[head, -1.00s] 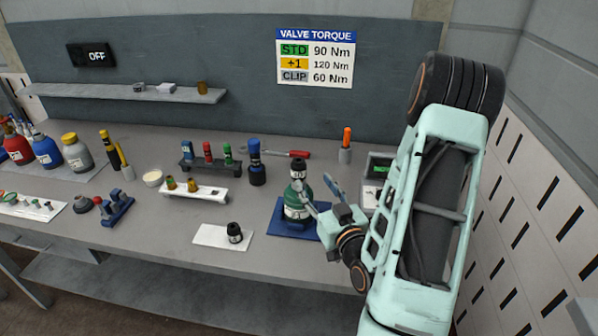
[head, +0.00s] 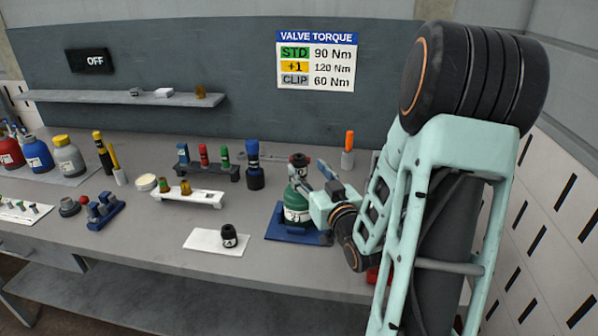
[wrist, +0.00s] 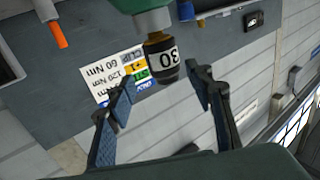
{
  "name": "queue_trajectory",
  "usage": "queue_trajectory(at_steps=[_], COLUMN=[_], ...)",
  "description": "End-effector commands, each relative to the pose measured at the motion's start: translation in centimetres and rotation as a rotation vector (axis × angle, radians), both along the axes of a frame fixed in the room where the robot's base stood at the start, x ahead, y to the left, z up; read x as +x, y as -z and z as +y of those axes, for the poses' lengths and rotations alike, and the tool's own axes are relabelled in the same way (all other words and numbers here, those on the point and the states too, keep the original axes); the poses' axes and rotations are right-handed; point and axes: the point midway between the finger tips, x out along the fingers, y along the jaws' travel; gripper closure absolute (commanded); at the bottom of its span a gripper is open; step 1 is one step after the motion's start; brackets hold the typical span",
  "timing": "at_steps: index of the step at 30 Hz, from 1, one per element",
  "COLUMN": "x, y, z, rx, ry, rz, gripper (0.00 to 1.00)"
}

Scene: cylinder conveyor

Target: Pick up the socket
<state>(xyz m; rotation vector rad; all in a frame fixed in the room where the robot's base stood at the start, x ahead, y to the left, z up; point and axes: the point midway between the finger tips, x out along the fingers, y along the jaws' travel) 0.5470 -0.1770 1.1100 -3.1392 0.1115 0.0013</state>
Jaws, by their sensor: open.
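A green gas cylinder (head: 297,207) stands upright on a blue mat (head: 285,237). A dark socket-like piece marked 30 (wrist: 164,60) sits on its valve top; the piece also shows in the head view (head: 299,160). My gripper (head: 313,178) is at the cylinder's top from the right. In the wrist view its open fingers (wrist: 160,80) lie either side of the dark piece, with gaps on both sides and nothing gripped. Another black socket-like piece (head: 229,236) stands on a white plate (head: 203,240) left of the mat.
A white rack (head: 205,198) and a dark rack with coloured pieces (head: 217,172) stand left of the cylinder. A tall blue-topped black piece (head: 254,172) is behind it. An orange-topped holder (head: 347,158) stands behind my arm. The bench front is mostly clear.

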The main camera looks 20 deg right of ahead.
Motion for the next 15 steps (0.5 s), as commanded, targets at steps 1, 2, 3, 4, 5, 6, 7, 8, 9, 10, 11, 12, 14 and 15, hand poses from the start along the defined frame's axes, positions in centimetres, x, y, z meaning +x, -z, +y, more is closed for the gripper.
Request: queue_trajectory(at_steps=[1, 2, 3, 4, 5, 6, 7, 8, 9, 10, 11, 12, 14, 15], x=[0.3, 0.5, 0.9, 1.3, 1.8, 2.4, 2.9, 3.4, 3.9, 4.3, 4.6, 5.0, 5.3, 5.4], y=[-0.1, -0.2, -0.2, -0.3, -0.5, -0.5, -0.6, -0.7, -0.5, -0.5, -0.5, -0.5, -0.4, -0.4], z=[0.0, 0.1, 0.2, 0.3, 0.4, 0.4, 0.5, 0.6, 0.5, 0.4, 0.4, 0.4, 0.4, 0.4], rx=[0.0, 0.001, 0.002, 0.002, 0.002, 0.002, 0.002, 0.003, 0.002, 0.001, 0.001, 0.0, 0.0, 0.0], ry=[0.0, -0.001, -0.002, -0.003, -0.003, -0.002, -0.003, -0.003, -0.001, -0.001, -0.001, -0.002, -0.001, -0.001], rz=[-0.001, 0.0, 0.001, 0.001, 0.0, 0.0, 0.0, -0.001, 0.001, 0.0, 0.001, 0.0, 0.0, 0.0], gripper=[0.52, 0.52, 0.52, 0.52, 0.52, 0.52, 0.52, 0.52, 0.52, 0.52, 0.52, 0.52, 0.52, 0.52])
